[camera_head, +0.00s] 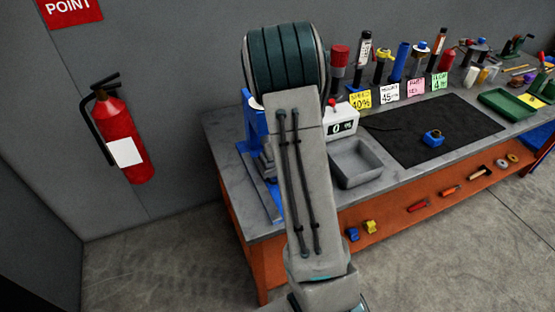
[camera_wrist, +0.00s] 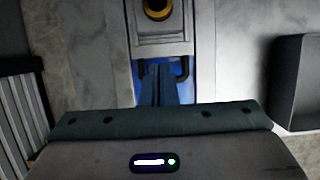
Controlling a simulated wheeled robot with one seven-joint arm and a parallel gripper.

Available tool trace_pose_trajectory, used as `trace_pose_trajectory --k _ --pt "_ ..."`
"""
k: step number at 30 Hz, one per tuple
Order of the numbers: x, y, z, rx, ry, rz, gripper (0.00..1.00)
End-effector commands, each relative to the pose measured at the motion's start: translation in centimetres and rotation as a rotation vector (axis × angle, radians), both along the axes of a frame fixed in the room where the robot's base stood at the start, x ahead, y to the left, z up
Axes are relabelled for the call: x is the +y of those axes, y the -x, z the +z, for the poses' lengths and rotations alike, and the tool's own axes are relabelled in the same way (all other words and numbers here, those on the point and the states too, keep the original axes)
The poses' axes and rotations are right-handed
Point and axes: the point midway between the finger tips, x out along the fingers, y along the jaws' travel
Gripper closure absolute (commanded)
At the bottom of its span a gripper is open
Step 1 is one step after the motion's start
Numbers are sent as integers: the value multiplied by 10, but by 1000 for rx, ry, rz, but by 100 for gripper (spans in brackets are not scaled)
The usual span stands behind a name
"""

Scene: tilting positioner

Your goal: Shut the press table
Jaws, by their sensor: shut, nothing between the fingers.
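The blue positioner (camera_head: 252,118) stands at the left end of the workbench, mostly hidden behind my arm in the head view. In the wrist view its grey table plate (camera_wrist: 165,37) shows ahead, with a brass ring (camera_wrist: 157,8) at the top edge. A dark bar handle (camera_wrist: 183,68) is at the plate's near edge, in front of a blue part. My gripper (camera_wrist: 158,72) is shut and empty, its fingertips at the handle, overlapping it in view. I cannot tell whether they touch it. The gripper is hidden in the head view. The plate's tilt is unclear.
A grey tray (camera_head: 356,162) is right of my arm; it also shows in the wrist view (camera_wrist: 300,80). A white readout box (camera_head: 342,122) shows 0. A black mat (camera_head: 425,120) with a small blue part lies further right. Bottles and tools line the bench's back.

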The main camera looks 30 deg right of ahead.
Motion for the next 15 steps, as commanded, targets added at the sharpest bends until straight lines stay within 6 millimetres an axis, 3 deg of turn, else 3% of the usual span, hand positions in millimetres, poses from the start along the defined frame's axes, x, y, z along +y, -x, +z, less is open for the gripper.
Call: trace_pose_trajectory --k 1,6,15 --pt "1 2 13 0 0 0 100" --pt "2 7 30 -3 0 1 100" --pt "3 7 15 -15 -84 76 100"
